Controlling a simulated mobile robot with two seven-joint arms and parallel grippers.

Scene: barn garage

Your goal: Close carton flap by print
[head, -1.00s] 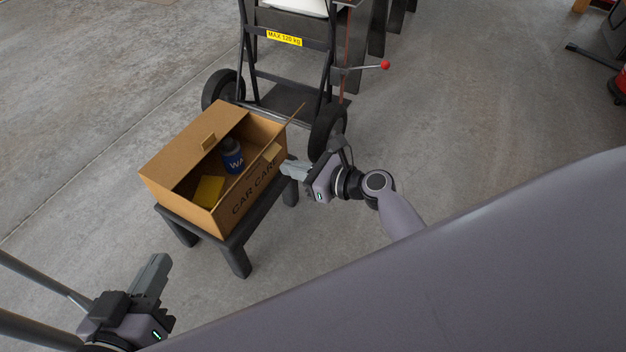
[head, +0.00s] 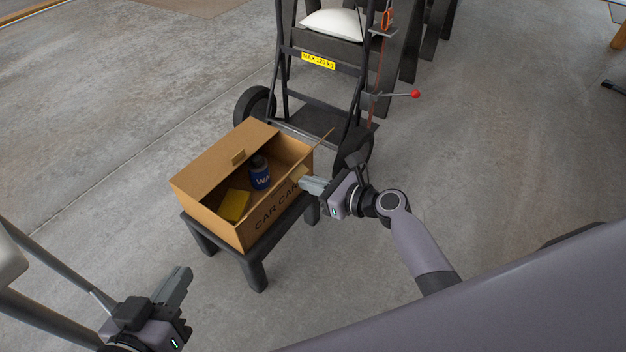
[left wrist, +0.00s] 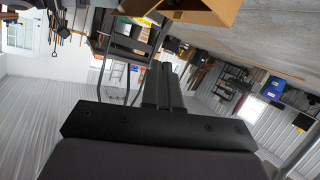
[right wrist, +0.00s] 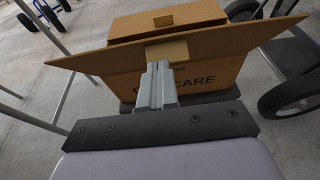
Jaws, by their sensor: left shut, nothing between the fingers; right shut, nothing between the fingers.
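A brown carton (head: 215,167) sits on a dark stool, with CAR CARE printed on its near side. Its far flap lies over part of the top; the rest is open, showing a blue can (head: 260,172) and a yellow block (head: 233,205). In the right wrist view the print-side flap (right wrist: 217,44) is open and slants out above the print, with a small tab (right wrist: 166,52). My right gripper (head: 304,183) is shut and empty at this flap; its fingertips (right wrist: 158,68) overlap the tab, contact unclear. My left gripper (head: 184,273) is shut and empty, low left, away from the carton.
The stool (head: 254,268) stands on bare concrete. A hand truck (head: 318,88) with black wheels stands close behind the carton. A lever with a red knob (head: 416,94) sticks out to its right. The floor on the left is clear.

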